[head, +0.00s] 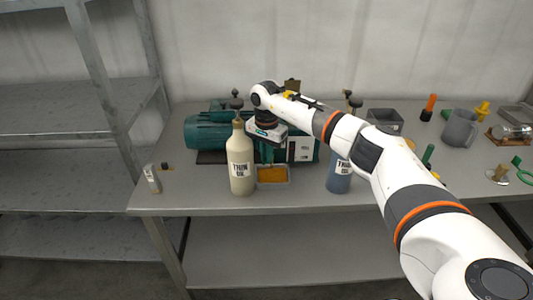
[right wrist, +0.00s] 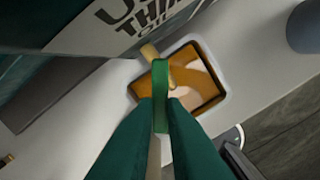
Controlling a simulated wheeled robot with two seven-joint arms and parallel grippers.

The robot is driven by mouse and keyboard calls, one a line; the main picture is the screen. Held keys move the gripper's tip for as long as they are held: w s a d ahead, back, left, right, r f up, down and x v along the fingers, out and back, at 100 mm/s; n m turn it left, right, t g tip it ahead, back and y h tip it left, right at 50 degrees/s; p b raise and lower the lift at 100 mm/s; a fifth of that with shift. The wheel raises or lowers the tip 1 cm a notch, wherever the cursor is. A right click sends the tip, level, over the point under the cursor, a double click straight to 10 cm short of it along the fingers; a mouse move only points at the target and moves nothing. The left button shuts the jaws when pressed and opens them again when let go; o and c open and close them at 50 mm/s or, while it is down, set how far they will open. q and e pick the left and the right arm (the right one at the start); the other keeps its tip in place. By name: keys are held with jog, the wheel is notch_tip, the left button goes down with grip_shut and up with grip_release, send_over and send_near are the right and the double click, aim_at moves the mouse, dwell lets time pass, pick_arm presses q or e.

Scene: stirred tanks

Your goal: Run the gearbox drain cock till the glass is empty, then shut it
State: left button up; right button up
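The dark green gearbox (head: 207,133) lies on the bench, partly hidden by my right arm. My right gripper (head: 268,153) reaches down at its front. In the right wrist view, the two dark green fingers of the right gripper (right wrist: 162,101) close on the green lever of the drain cock (right wrist: 160,75). A brass-coloured part of the cock (right wrist: 150,52) shows beside the lever. Below is a tray (head: 273,184) holding amber oil; its pale rim also shows in the right wrist view (right wrist: 222,83). I cannot make out the sight glass or its level. My left gripper is out of view.
A cream bottle (head: 241,176) marked thin oil stands left of the tray, close to my right gripper. A blue bottle (head: 339,178) stands to the right. A grey jug (head: 460,128) and small parts are farther right.

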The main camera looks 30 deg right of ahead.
jog(key=shift+m, duration=0.3)
grip_shut()
jog(key=m, duration=0.2)
jog(key=w+m, duration=0.1)
jog(key=m, duration=0.1)
jog(key=shift+w+a+b, duration=0.15)
jog(key=shift+b, duration=0.25)
jog(key=m, duration=0.2)
jog(key=w+m, duration=0.1)
jog(key=shift+m, duration=0.4)
jog(key=shift+w+d+m, duration=0.2)
jog(key=shift+w+m, duration=0.05)
jog(key=shift+m, duration=1.25)
jog(key=o, duration=0.7)
grip_release()
jog(key=shift+r, duration=0.1)
jog(key=shift+c, duration=0.2)
jog(key=shift+s+r, duration=0.1)
